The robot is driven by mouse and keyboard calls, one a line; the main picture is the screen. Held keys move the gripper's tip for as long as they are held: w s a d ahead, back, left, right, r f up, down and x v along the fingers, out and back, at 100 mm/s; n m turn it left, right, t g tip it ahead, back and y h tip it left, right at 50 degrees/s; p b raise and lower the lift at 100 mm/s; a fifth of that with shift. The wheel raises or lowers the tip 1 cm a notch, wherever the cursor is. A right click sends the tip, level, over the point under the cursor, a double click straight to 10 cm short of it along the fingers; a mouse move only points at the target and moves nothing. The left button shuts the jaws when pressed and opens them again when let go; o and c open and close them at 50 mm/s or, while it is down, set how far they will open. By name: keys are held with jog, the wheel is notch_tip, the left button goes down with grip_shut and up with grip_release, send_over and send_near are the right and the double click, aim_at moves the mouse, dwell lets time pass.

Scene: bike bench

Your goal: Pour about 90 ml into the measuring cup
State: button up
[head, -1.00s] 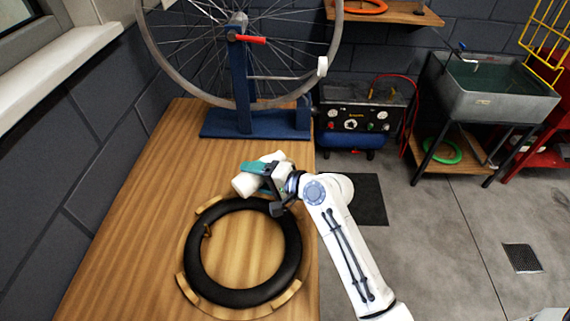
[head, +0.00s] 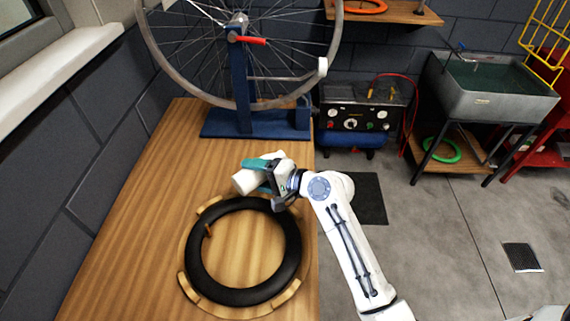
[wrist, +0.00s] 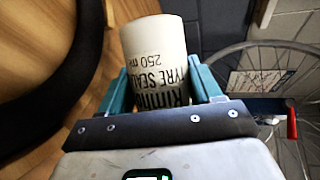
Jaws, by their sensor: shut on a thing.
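A white bottle (head: 244,182) lies tilted, close to horizontal, in my gripper (head: 260,175) over the bench, just beyond the black tyre. In the wrist view the bottle (wrist: 155,42) stands out between the teal fingers, and its black print reads in part "TYRE SEAL" and "250 ml". My gripper is shut on the bottle's body. I see no liquid leaving it, and its mouth cannot be made out. I cannot make out a measuring cup in either view.
A black tyre (head: 197,262) lies on a wooden ring (head: 184,284) on the wooden bench (head: 120,240). A wheel in a blue stand (head: 240,95) is at the bench's far end. The bench's left side is clear. A grey sink (head: 490,95) is off to the right.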

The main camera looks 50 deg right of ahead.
jog(key=shift+r+m, duration=0.25)
jog(key=shift+m, duration=0.05)
dwell(0.4)
jog(key=shift+d+r, duration=0.1)
jog(key=shift+d, duration=0.15)
jog(key=shift+w+d+r+y+p, duration=0.15)
jog(key=shift+y+p, duration=0.2)
jog(key=shift+y, duration=0.05)
dwell(0.4)
jog(key=shift+r+m+t, duration=0.25)
jog(key=shift+m+t, duration=0.05)
jog(key=shift+m, duration=0.1)
jog(key=shift+s+d+r+m+p, duration=0.1)
jog(key=shift+s+r+m+p, duration=0.2)
dwell(0.9)
